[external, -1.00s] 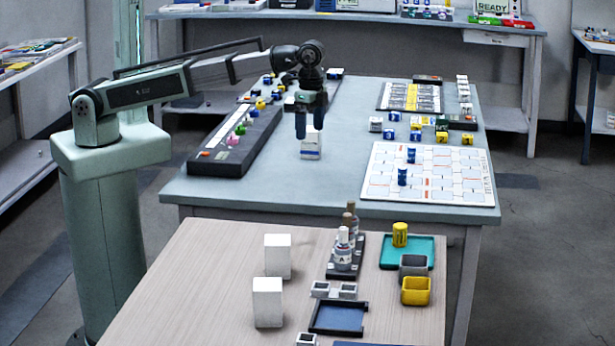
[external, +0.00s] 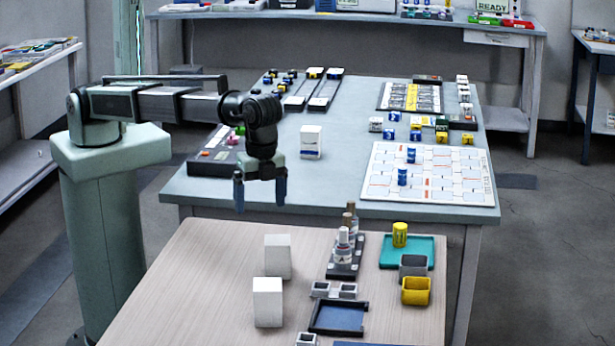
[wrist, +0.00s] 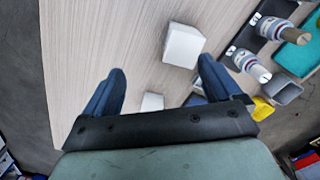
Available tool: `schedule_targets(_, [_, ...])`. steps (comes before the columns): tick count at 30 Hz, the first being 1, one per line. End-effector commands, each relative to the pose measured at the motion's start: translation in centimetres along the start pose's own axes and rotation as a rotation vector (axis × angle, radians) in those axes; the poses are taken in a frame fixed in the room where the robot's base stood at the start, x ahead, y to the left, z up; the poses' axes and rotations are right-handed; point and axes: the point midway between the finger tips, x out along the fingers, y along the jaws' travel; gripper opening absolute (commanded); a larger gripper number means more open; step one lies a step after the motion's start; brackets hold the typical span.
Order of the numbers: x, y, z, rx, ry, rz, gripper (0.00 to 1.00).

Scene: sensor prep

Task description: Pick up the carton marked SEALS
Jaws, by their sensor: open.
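Two plain white cartons stand on the wooden table, a farther one (external: 278,257) and a nearer one (external: 267,303). No lettering shows on either. A third white carton (external: 311,142) with a blue band stands on the grey table; its marking is too small to read, so I cannot tell which is SEALS. My gripper (external: 260,203) is open and empty, raised near the grey table's front edge, behind and above the two plain cartons. In the wrist view, one white carton (wrist: 183,45) shows near the right finger, and another (wrist: 152,102) is partly hidden by the gripper body.
Bottles in a dark rack (external: 342,268) stand right of the plain cartons. The wooden table's left part is clear.

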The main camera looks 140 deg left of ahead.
Motion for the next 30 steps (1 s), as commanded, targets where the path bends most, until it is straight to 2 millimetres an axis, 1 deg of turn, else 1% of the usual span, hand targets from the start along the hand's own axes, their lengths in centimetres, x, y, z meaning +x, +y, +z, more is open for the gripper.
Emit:
schedule_targets(1, [-0.1,1.5,-1.9,0.028,-0.002,-0.002,0.92])
schedule_targets(3, [0.0,3.4,-3.7,0.061,-0.003,-0.003,0.92])
schedule_targets(5, [0.1,4.8,-5.3,0.089,-0.004,-0.005,0.92])
schedule_targets(6, [0.1,5.8,-6.4,0.108,-0.004,-0.006,0.92])
schedule_targets(8, [0.1,7.2,-8.2,0.137,-0.003,-0.007,0.92])
schedule_targets(9, [0.2,8.0,-9.8,0.158,-0.002,-0.008,0.92])
schedule_targets(11, [0.2,8.3,-11.8,0.183,0.001,-0.010,0.92])
schedule_targets(15, [-0.2,7.3,-15.4,0.227,0.015,-0.014,0.92])
schedule_targets(18, [-0.6,7.0,-17.4,0.273,0.032,-0.020,0.92])
schedule_targets(21, [-0.7,6.8,-18.2,0.339,0.051,-0.028,0.92])
schedule_targets(26, [-0.6,6.8,-18.2,0.408,0.063,-0.035,0.92])
schedule_targets(30, [0.1,6.8,-18.2,0.423,0.062,-0.035,0.92])
